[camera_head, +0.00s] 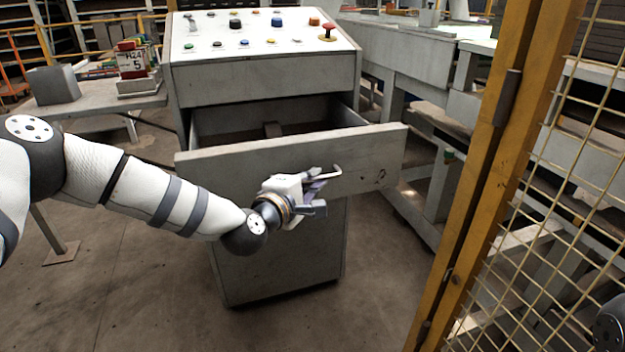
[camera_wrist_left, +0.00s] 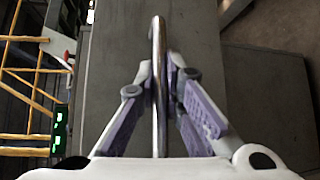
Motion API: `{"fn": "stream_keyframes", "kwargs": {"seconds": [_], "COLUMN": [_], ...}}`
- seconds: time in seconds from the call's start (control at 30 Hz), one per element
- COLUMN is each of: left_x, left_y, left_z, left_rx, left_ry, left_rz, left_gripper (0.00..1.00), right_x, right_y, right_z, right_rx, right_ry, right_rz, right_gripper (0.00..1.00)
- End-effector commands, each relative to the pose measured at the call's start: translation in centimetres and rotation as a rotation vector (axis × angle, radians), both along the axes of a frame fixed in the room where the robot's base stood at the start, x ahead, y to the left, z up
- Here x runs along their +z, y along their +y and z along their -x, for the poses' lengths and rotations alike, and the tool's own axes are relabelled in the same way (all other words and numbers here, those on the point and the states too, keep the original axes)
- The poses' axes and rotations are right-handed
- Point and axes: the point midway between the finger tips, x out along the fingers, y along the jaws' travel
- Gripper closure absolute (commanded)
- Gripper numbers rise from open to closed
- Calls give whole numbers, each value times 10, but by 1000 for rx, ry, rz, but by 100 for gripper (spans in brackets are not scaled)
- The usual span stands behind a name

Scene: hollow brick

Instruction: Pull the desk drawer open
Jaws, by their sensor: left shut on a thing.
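The grey desk (camera_head: 265,80) is a control console with buttons on its sloped top. Its drawer (camera_head: 230,160) is pulled well out, and the open inside shows behind the front panel. A metal bar handle (camera_head: 334,172) is on the drawer front, and it also shows in the left wrist view (camera_wrist_left: 158,60) running between the fingers. My left gripper (camera_head: 318,190) is at the drawer front, shut on the handle; its fingers (camera_wrist_left: 160,80) lie on both sides of the bar. The handle's far end is partly hidden by the gripper. My right gripper is not in view.
A yellow post with a mesh fence (camera_head: 490,180) stands close on the right. The floor before the desk is clear.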

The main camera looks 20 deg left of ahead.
Motion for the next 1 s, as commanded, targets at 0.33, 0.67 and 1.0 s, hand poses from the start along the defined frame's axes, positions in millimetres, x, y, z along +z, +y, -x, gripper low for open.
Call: {"fn": "stream_keyframes", "kwargs": {"seconds": [0.33, 0.67, 1.0], "left_x": [2, 2, 5], "left_y": [0, 0, 6], "left_z": [-1, 0, 24], "left_rx": [1, 1, 0], "left_ry": [-4, -4, -1], "left_rz": [3, 2, 2], "left_gripper": [100, 70, 70], "right_x": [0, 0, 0], "right_y": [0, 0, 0], "right_z": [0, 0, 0], "right_rx": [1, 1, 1], "right_ry": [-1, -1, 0], "right_rz": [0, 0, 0], "right_gripper": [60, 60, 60]}}
